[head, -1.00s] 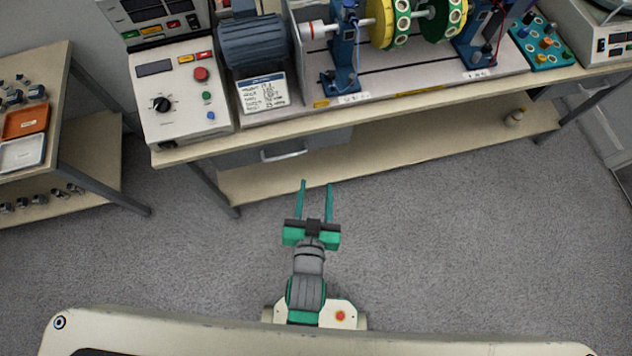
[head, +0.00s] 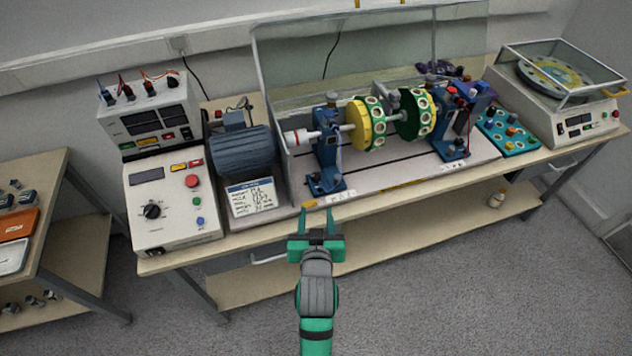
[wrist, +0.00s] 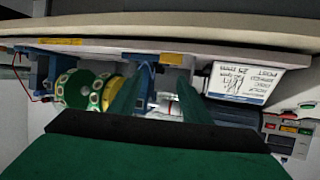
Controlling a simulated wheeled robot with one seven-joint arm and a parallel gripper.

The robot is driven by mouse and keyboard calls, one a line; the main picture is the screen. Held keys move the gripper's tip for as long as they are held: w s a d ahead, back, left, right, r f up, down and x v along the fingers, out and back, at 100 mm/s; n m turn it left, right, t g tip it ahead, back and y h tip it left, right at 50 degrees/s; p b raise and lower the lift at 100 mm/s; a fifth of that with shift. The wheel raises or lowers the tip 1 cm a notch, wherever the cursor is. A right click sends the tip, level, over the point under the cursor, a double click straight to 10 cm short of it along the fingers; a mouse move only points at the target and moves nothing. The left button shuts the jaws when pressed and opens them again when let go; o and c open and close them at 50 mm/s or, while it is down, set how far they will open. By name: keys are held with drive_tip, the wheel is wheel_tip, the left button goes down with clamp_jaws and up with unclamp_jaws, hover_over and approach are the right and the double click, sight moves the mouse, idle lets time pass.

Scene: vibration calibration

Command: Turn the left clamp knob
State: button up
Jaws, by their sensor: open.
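The rotor rig has a left blue bearing stand (head: 326,150) and a right blue bearing stand (head: 450,125) on a pale base. The left stand also shows in the wrist view (wrist: 142,72), which is upside down. A yellow disc (head: 360,125) and a green disc (head: 415,115) sit on the shaft between the stands. I cannot clearly single out the left clamp knob; the parts at the left stand's foot are small. My gripper (head: 317,212) is open and empty, its fingertips in line with the bench's front edge, below the left stand in the head view.
A grey motor (head: 243,152) and a control box (head: 170,205) stand left of the rig. A clear shield (head: 385,45) rises behind it. A teal tray (head: 507,135) and a balance machine (head: 560,100) are to the right. A lower shelf (head: 400,240) runs under the bench.

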sight(316, 179)
drive_tip(key=w, duration=0.4)
drive_tip(key=w+f, duration=0.1)
drive_tip(key=w, duration=0.8)
drive_tip(key=shift+f, duration=0.3)
drive_tip(key=c, duration=1)
